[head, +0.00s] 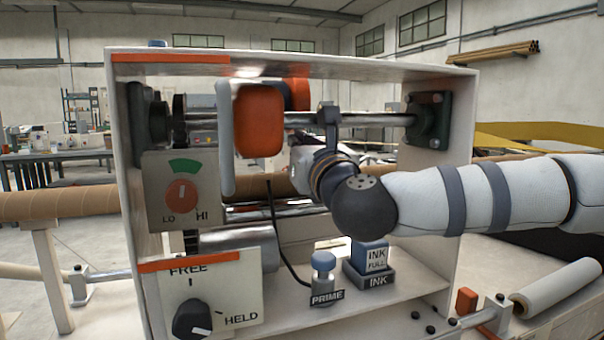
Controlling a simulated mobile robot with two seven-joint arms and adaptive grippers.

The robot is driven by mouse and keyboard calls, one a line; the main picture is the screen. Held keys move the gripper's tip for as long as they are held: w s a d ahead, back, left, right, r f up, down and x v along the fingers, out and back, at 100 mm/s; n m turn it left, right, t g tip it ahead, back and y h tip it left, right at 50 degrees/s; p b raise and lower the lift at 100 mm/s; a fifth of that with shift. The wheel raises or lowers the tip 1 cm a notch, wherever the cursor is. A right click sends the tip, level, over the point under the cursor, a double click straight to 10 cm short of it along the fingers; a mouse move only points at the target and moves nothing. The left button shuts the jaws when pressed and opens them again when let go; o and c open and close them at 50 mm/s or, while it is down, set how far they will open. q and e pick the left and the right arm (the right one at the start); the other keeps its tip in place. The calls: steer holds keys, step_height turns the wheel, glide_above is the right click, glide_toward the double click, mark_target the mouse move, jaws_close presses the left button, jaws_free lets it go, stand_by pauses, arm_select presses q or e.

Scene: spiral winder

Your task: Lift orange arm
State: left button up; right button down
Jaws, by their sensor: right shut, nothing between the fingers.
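An orange padded block (260,120), apparently the orange arm, sits high in the open white cabinet. It has a pale grey upright bar (225,138) on its left side, and a horizontal metal shaft passes by it. Another orange part (297,95) shows just behind it to the right. My right gripper (300,172) reaches in from the right, below and to the right of the orange block, with a visible gap to it. It is shut and empty. My own wrist partly hides its fingers. My left gripper is not in view.
A LO/HI dial (181,195) and a FREE/HELD knob (193,318) are on the cabinet's left front. A PRIME plunger (323,275) and an ink bottle (376,255) stand on the shelf below my wrist. The cabinet's right wall (460,130) stands beside my forearm.

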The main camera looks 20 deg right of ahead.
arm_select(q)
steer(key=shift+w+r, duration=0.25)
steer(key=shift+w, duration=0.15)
arm_select(e)
steer(key=shift+w+r, duration=0.25)
steer(key=shift+r, duration=0.45)
